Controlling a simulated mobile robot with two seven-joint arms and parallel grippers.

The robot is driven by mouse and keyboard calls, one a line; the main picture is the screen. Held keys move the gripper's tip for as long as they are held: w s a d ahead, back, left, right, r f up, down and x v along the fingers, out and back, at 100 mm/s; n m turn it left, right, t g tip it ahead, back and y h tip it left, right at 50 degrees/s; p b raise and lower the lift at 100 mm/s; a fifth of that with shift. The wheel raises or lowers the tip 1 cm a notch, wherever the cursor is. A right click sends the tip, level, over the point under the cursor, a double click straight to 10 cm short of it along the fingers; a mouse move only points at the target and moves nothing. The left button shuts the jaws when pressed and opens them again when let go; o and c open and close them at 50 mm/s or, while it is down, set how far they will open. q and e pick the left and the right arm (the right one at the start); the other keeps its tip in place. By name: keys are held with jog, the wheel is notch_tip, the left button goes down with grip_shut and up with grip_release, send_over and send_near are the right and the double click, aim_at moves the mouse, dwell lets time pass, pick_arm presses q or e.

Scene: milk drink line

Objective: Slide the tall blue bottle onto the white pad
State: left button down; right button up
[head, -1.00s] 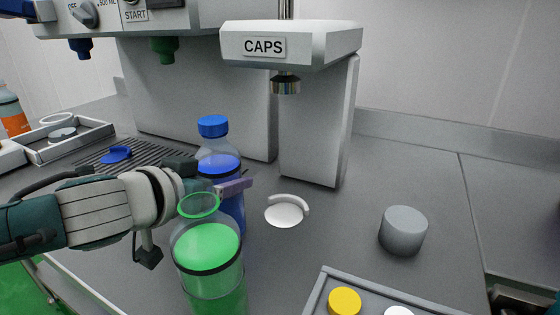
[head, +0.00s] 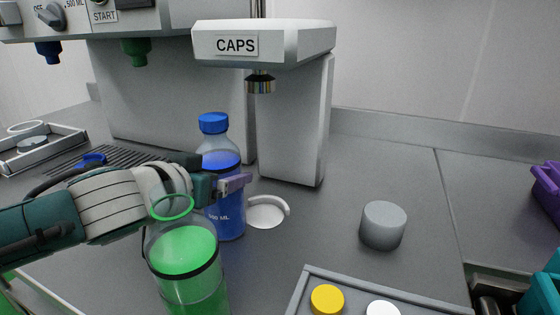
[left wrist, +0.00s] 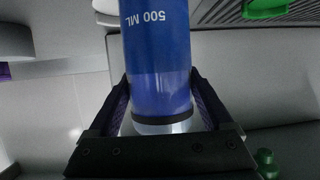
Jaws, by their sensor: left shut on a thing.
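The tall blue bottle (head: 223,211), with a blue cap and blue liquid, stands upright on the counter. In the left wrist view the same bottle (left wrist: 160,60) lies between both fingers (left wrist: 160,105). The round white pad (head: 266,214), with a raised curved rim at its back and right, is immediately right of the bottle. The bottle hides the pad's left edge, so I cannot tell whether its base overlaps the pad. My right gripper is not in view.
An open green bottle (head: 188,255) stands in front of my left wrist, close to the blue one. The CAPS machine (head: 265,45) rises behind the pad. A grey cylinder (head: 382,226) stands right, and a tray (head: 300,292) with caps lies in front.

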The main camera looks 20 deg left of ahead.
pick_arm(q)
jog(key=shift+s+a+r+p, duration=0.15)
jog(key=shift+s+a+p, duration=0.25)
jog(key=shift+s+a, duration=0.5)
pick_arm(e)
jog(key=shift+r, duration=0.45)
pick_arm(q)
grip_release()
